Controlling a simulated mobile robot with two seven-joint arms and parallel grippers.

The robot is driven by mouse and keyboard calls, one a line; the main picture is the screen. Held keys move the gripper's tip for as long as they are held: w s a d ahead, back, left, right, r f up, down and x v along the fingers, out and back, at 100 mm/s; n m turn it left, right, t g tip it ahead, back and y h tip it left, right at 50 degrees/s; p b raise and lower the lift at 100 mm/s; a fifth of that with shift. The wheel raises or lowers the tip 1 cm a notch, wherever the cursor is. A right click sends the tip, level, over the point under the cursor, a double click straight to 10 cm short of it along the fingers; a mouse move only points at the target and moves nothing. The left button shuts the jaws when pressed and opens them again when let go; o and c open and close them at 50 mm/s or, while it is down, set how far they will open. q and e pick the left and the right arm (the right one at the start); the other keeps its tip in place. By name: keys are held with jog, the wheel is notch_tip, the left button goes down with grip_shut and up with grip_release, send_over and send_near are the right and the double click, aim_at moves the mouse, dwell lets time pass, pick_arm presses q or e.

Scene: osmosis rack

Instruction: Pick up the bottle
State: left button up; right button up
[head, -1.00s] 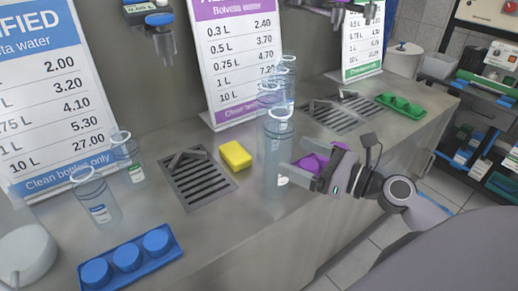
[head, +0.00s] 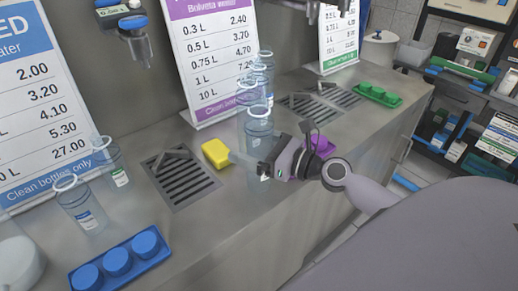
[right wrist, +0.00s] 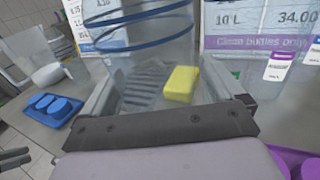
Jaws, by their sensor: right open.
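A clear bottle (head: 258,128) with a ring at its top stands upright on the steel counter, nearest me in a group of similar bottles. My right gripper (head: 252,158) is at its lower part, coming from the right, with one finger pointing towards the yellow sponge. In the right wrist view, a clear bottle (right wrist: 150,45) with blue rings shows beyond and between the spread fingers (right wrist: 158,92). The right gripper is open. I cannot tell whether a finger touches the bottle.
The yellow sponge (head: 216,153) lies left of the bottle, beside a drain grate (head: 182,182). A purple tray (head: 318,146) is behind my right gripper. Two more bottles (head: 80,205) and a blue tray (head: 155,262) are at the left. The counter's front middle is clear.

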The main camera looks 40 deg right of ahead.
jog(key=c, duration=1)
